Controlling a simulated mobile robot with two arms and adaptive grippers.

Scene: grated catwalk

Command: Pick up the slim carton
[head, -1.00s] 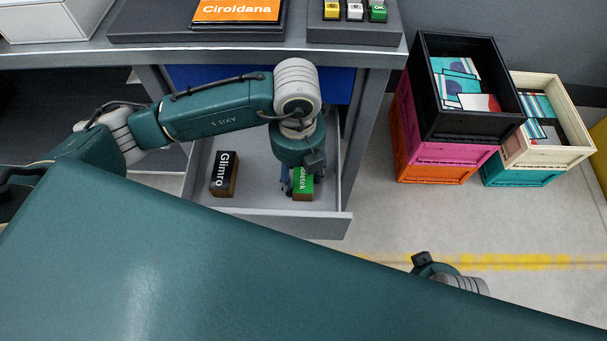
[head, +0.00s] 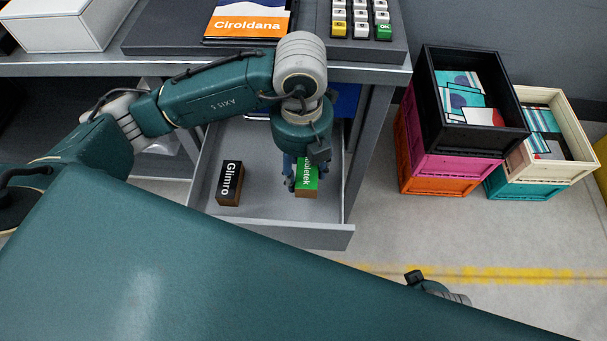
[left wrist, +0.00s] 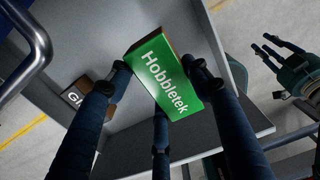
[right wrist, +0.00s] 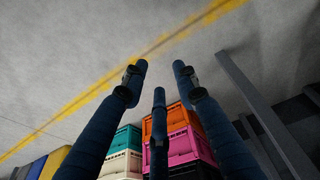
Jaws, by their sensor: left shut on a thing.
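The slim green carton labelled Hobbletek (left wrist: 165,78) is between the fingers of my left gripper (left wrist: 156,70) in the left wrist view. In the head view the green carton (head: 306,180) shows below my left gripper (head: 303,172), over the open drawer, its upper end partly hidden by the gripper. My left gripper is shut on it. Whether the carton is clear of the drawer floor is hard to tell. My right gripper (right wrist: 158,75) has its fingers apart with nothing between them. In the head view only part of it shows, at the lower right.
A black Gilmro carton (head: 229,183) stands in the grey drawer (head: 268,205), left of the green one. The desk (head: 130,62) overhangs the drawer's back. Stacked crates (head: 470,135) stand to the right. The floor with the yellow line is clear.

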